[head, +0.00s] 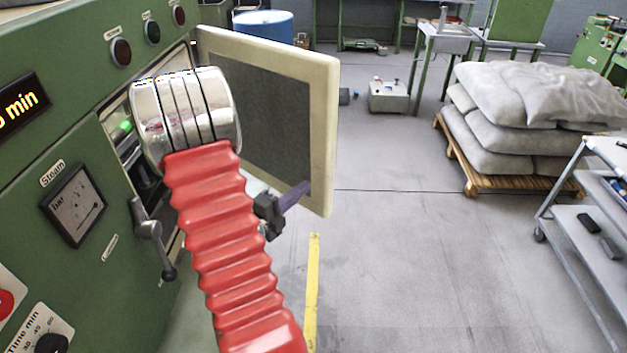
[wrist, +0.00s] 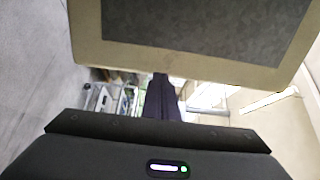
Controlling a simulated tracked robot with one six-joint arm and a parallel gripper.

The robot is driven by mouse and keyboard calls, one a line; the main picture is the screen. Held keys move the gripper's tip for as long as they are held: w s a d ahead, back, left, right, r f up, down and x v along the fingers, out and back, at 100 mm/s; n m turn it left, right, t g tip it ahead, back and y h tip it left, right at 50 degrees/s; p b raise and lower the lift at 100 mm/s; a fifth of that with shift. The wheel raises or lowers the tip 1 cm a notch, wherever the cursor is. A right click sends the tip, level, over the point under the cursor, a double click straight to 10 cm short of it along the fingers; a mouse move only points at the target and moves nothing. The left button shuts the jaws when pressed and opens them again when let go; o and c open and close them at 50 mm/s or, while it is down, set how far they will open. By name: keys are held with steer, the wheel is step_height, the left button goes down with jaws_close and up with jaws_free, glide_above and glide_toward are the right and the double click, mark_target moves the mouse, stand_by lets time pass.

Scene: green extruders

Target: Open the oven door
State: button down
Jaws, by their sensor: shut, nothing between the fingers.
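The oven door (head: 322,130) has a cream frame around a dark window. It stands swung out from the green oven front, with a gap to the opening at its left. A metal lever handle (head: 150,232) hangs on the oven front below the opening. My gripper (head: 303,188) is at the door's lower part in the head view, its dark fingers together and empty. In the wrist view the shut fingers (wrist: 161,82) end close to the door's frame (wrist: 180,58); I cannot tell whether they touch it. My red arm sleeve and metal rings hide part of the opening.
The green oven front (head: 90,130) with gauge and knobs fills the left. A pallet (head: 480,183) with grey sacks (head: 520,130) and a metal cart (head: 575,235) stand at the right. A blue drum (head: 265,24) is behind the door.

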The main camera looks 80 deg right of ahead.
mark_target(322, 174)
steer(key=shift+x, duration=2.85)
steer(key=shift+s, duration=0.15)
